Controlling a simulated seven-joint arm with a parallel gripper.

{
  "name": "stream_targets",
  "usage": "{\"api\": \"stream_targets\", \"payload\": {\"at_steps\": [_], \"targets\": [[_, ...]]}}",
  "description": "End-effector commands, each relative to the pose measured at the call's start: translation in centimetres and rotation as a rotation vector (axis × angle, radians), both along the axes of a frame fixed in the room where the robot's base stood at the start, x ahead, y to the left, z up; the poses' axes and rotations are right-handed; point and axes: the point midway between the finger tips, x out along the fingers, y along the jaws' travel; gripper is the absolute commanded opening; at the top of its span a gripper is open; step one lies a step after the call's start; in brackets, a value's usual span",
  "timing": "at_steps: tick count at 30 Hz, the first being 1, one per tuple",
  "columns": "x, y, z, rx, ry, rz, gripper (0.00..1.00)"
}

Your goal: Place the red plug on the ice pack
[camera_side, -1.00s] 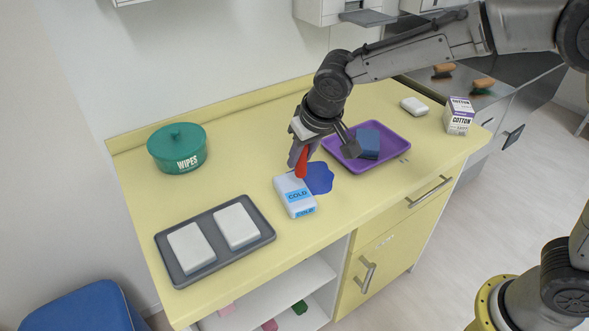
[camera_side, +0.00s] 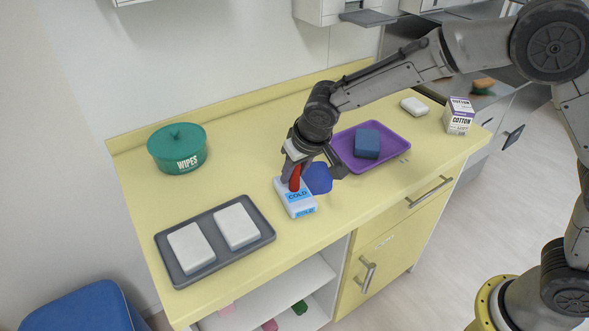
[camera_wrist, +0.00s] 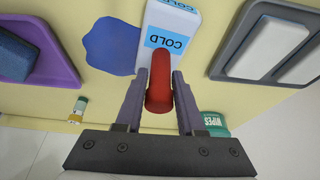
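The red plug (camera_side: 295,178) is gripped between the two fingers of my gripper (camera_side: 292,170); in the wrist view the red plug (camera_wrist: 160,85) fills the gap between the fingertips (camera_wrist: 160,78). The ice pack (camera_side: 298,203) is a white block with blue COLD labels, lying on the yellow counter. The plug is over the far part of its top face, very low. I cannot tell whether they touch. The ice pack (camera_wrist: 172,20) also shows just beyond the plug in the wrist view, partly hidden by it and the fingers.
A flat blue patch (camera_side: 319,178) lies right beside the ice pack. A purple tray (camera_side: 391,170) with a blue block (camera_side: 367,143) is to the right. A grey tray (camera_side: 225,258) with two white blocks is at front left. A green wipes tub (camera_side: 177,149) stands behind it on the yellow counter (camera_side: 240,165).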

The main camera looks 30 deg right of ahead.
Motion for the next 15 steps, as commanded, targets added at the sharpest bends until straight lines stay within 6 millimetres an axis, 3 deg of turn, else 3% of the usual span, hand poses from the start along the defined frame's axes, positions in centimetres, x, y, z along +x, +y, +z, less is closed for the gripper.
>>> {"api": "stream_targets", "payload": {"at_steps": [1,3,15], "targets": [[-0.01,0.00,0.02,0.000,0.000,0.000,0.49],[-0.01,0.00,0.02,0.000,0.000,0.000,0.61],[-0.12,0.02,0.77,0.001,-0.001,-0.001,0.61]]}}
